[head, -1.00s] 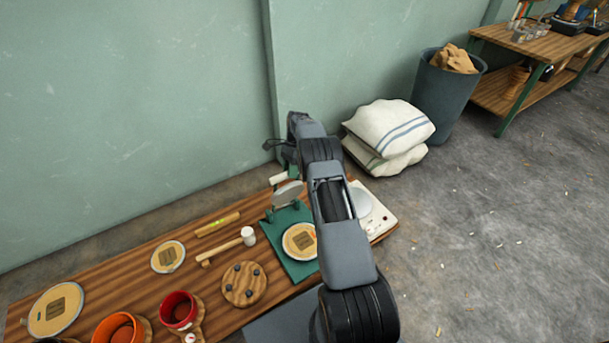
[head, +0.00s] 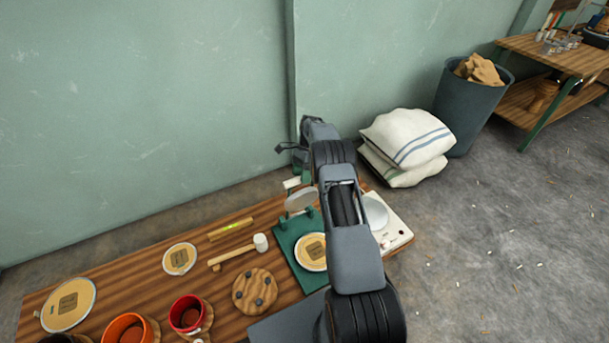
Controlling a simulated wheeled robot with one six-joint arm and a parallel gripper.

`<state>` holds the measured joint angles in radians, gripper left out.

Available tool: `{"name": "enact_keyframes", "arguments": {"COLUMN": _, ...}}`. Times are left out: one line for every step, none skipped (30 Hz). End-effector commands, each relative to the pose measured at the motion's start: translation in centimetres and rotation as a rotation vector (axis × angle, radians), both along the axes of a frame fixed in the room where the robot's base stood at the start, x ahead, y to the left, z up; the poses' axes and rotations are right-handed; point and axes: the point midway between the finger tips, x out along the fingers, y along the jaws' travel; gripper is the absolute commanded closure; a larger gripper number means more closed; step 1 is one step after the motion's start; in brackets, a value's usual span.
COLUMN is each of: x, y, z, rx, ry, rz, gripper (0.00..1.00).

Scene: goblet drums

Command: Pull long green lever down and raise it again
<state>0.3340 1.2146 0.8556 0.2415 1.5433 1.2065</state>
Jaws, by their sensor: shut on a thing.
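The green press (head: 291,246) stands near the right end of the wooden bench, with a tilted grey disc (head: 301,200) above its base and a white handle (head: 292,183) at its back. Only a small green part of the lever (head: 305,172) shows, just below my gripper. My gripper (head: 297,152) is at the back of the press, near the wall, shut on the lever. My arm hides most of the grip and the lever's full length. A round tan disc (head: 312,250) lies on the press base, partly behind my arm.
A white scale (head: 394,234) stands right of my arm. On the bench to the left lie a mallet (head: 236,254), a level (head: 231,228), a knobbed wooden disc (head: 254,291) and red and orange pots. Stacked sacks (head: 408,145) and a bin (head: 472,108) stand beyond the bench.

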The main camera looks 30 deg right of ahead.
Motion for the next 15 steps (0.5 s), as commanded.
{"name": "enact_keyframes", "arguments": {"x": 0.2, "y": 0.1, "z": 0.1, "rx": 0.001, "ry": -0.01, "rz": -0.002, "gripper": 0.45}}
{"name": "enact_keyframes", "arguments": {"x": 0.2, "y": 0.0, "z": 0.1, "rx": 0.001, "ry": -0.011, "rz": -0.004, "gripper": 0.45}}
{"name": "enact_keyframes", "arguments": {"x": 0.2, "y": -0.1, "z": 0.1, "rx": 0.001, "ry": -0.01, "rz": -0.006, "gripper": 0.45}}
{"name": "enact_keyframes", "arguments": {"x": 0.2, "y": -0.2, "z": 0.1, "rx": 0.001, "ry": -0.009, "rz": -0.008, "gripper": 0.45}}
{"name": "enact_keyframes", "arguments": {"x": 0.1, "y": -0.3, "z": 0.1, "rx": 0.001, "ry": -0.01, "rz": -0.009, "gripper": 0.45}}
{"name": "enact_keyframes", "arguments": {"x": 0.1, "y": -0.4, "z": 0.2, "rx": 0.001, "ry": -0.009, "rz": -0.011, "gripper": 0.45}}
{"name": "enact_keyframes", "arguments": {"x": 0.1, "y": -0.5, "z": 0.2, "rx": 0.0, "ry": -0.009, "rz": -0.012, "gripper": 0.45}}
{"name": "enact_keyframes", "arguments": {"x": 0.1, "y": -0.6, "z": 0.3, "rx": 0.0, "ry": -0.009, "rz": -0.013, "gripper": 0.45}}
{"name": "enact_keyframes", "arguments": {"x": 0.2, "y": -0.8, "z": 0.5, "rx": -0.001, "ry": -0.01, "rz": -0.014, "gripper": 0.45}}
{"name": "enact_keyframes", "arguments": {"x": 0.2, "y": -0.9, "z": 0.7, "rx": -0.001, "ry": -0.01, "rz": -0.015, "gripper": 0.45}}
{"name": "enact_keyframes", "arguments": {"x": 0.4, "y": -1.1, "z": 1.0, "rx": -0.001, "ry": -0.011, "rz": -0.016, "gripper": 0.45}}
{"name": "enact_keyframes", "arguments": {"x": 0.5, "y": -1.3, "z": 1.5, "rx": -0.001, "ry": -0.011, "rz": -0.016, "gripper": 0.45}}
{"name": "enact_keyframes", "arguments": {"x": 0.7, "y": -1.5, "z": 1.9, "rx": -0.002, "ry": -0.013, "rz": -0.015, "gripper": 0.45}}
{"name": "enact_keyframes", "arguments": {"x": 0.8, "y": -1.7, "z": 2.3, "rx": -0.002, "ry": -0.012, "rz": -0.015, "gripper": 0.45}}
{"name": "enact_keyframes", "arguments": {"x": 1.1, "y": -1.9, "z": 2.9, "rx": -0.002, "ry": -0.012, "rz": -0.015, "gripper": 0.45}}
